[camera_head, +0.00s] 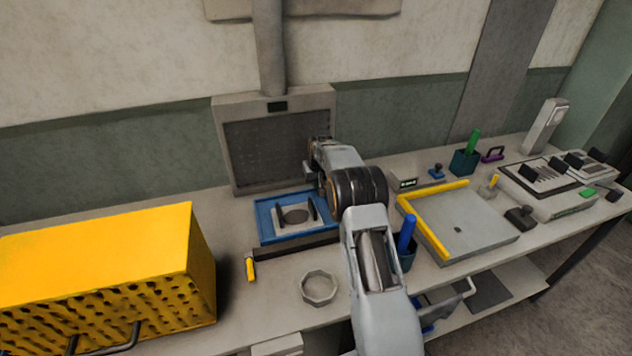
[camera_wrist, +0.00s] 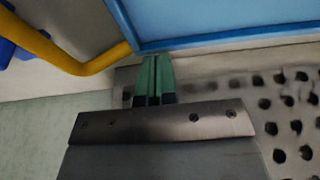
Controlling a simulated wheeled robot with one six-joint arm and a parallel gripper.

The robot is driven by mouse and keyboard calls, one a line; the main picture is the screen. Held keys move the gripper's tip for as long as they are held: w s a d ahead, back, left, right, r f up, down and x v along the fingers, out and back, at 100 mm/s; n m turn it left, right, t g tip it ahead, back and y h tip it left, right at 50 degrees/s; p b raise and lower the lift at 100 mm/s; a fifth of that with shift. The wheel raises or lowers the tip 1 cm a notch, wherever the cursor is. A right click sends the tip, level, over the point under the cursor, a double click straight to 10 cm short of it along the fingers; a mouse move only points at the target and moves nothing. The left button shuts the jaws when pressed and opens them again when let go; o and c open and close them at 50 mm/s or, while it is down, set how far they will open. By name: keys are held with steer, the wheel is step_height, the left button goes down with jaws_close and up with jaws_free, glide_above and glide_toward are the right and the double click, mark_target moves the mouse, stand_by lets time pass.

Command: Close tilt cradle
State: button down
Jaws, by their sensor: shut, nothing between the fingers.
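The tilt cradle appears to be the blue frame (camera_head: 264,222) in front of the grey hooded unit. It holds a pale plate with a round opening (camera_head: 295,215) and dark upright pieces. A dark bar runs along its front, with a yellow handle (camera_head: 250,268) at the left end. My gripper (camera_wrist: 157,65) shows green fingers held together, empty, close to a blue edge (camera_wrist: 225,38) in the wrist view. A yellow bent bar (camera_wrist: 60,55) meets that blue edge on the left. Whether the fingers touch the blue edge is unclear. In the head view my arm hides the cradle's right side.
A grey hooded unit (camera_head: 275,150) stands behind the cradle. A large yellow perforated box (camera_head: 100,260) is at left. A grey ring (camera_head: 318,287) lies in front. A yellow-edged plate (camera_head: 465,225) and a blue-handled holder (camera_head: 406,240) stand at right.

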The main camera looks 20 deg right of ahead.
steer(key=b+v, duration=0.1)
steer(key=v, duration=1.2)
steer(key=shift+r, duration=0.35)
steer(key=shift+s, duration=0.1)
